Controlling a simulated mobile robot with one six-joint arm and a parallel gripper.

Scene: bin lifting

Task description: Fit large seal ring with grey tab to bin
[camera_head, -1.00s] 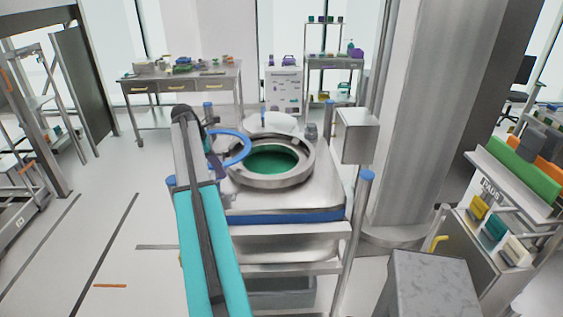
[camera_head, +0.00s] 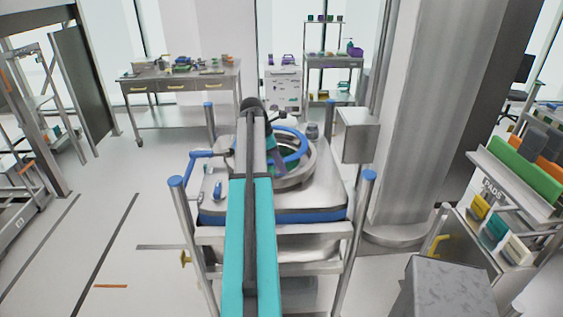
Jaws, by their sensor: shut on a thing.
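A blue seal ring (camera_head: 304,145) is held by my gripper (camera_head: 276,160) over the round opening of the steel bin. The bin's rim (camera_head: 311,167) shows to the right of and below the ring. My arm hides the left part of the rim and of the opening. My gripper is shut on the ring at its left side; the fingertips are small and partly hidden behind my arm. I cannot make out a grey tab. I cannot tell whether the ring touches the rim or hangs above it.
The bin is in a steel cart with blue-capped posts (camera_head: 369,177). A blue-ended handle (camera_head: 205,154) shows left of the opening. A grey box (camera_head: 357,137) and a wide column (camera_head: 430,120) stand at the right. A rack marked PADS (camera_head: 490,190) is further right.

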